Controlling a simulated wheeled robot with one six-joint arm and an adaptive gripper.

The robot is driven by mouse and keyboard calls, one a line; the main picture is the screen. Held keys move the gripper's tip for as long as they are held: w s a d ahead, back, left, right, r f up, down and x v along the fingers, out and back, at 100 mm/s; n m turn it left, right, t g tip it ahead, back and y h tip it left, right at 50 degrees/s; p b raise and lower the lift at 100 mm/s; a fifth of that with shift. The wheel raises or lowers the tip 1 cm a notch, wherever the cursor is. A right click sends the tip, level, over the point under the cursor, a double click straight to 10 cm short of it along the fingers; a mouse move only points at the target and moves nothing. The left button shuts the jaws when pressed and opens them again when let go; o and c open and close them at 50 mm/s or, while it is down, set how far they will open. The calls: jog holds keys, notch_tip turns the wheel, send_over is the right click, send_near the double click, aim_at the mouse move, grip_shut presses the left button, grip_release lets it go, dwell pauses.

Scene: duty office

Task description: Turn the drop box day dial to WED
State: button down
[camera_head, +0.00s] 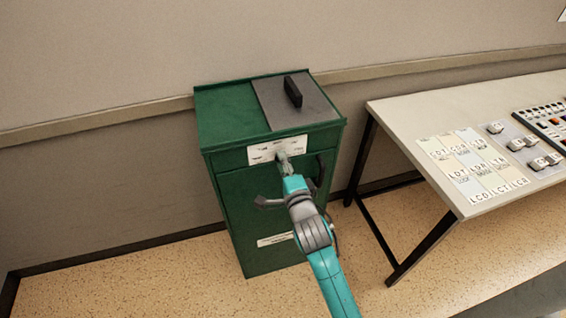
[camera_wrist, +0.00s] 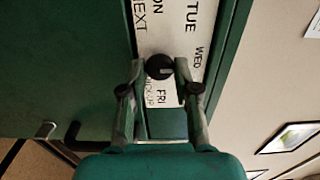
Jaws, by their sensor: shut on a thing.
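The green drop box (camera_head: 228,218) stands against the wall, with a white day plate (camera_head: 262,153) on its upper front. In the wrist view the day plate (camera_wrist: 179,18) shows TUE, WED and FRI, with other words partly cut off or covered. The black round day dial (camera_wrist: 159,66) sits on the plate with a short pale mark on its right side. I cannot tell exactly which day the mark meets. My gripper (camera_wrist: 160,74) is shut on the dial, a finger on either side. In the head view my gripper (camera_head: 284,160) covers the dial.
A grey lid panel with a black handle (camera_head: 293,92) is on top of the box. A desk (camera_head: 403,116) with label cards (camera_head: 472,163) and a button panel (camera_head: 545,122) stands to the right. Open floor (camera_head: 130,278) lies left of the box.

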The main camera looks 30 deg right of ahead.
jog(key=shift+f, duration=0.1)
dwell(0.3)
jog(key=c, duration=0.9)
grip_release()
jog(key=shift+s, duration=0.1)
jog(key=v, duration=1.1)
jog(key=shift+s+a, duration=0.1)
jog(key=shift+s, duration=0.3)
jog(key=s+a+f+n+g+y, duration=0.1)
jog(key=s+a+n, duration=0.2)
jog(key=s+n, duration=0.4)
jog(key=s+a+f+n+y, duration=0.2)
jog(key=s+n, duration=0.5)
jog(key=s, duration=0.7)
jog(key=s+a+f+n+g+y, duration=0.1)
jog(key=s+a+n+y, duration=0.1)
jog(key=s+n, duration=0.5)
jog(key=shift+s+a+f+g, duration=0.1)
jog(key=shift+s+a, duration=0.15)
jog(key=shift+s, duration=0.3)
jog(key=shift+s+a+f+g, duration=0.1)
jog(key=shift+s+a, duration=0.15)
jog(key=shift+s, duration=0.35)
jog(key=shift+s+a+g, duration=0.1)
jog(key=shift+s+a, duration=0.2)
jog(key=shift+s, duration=0.25)
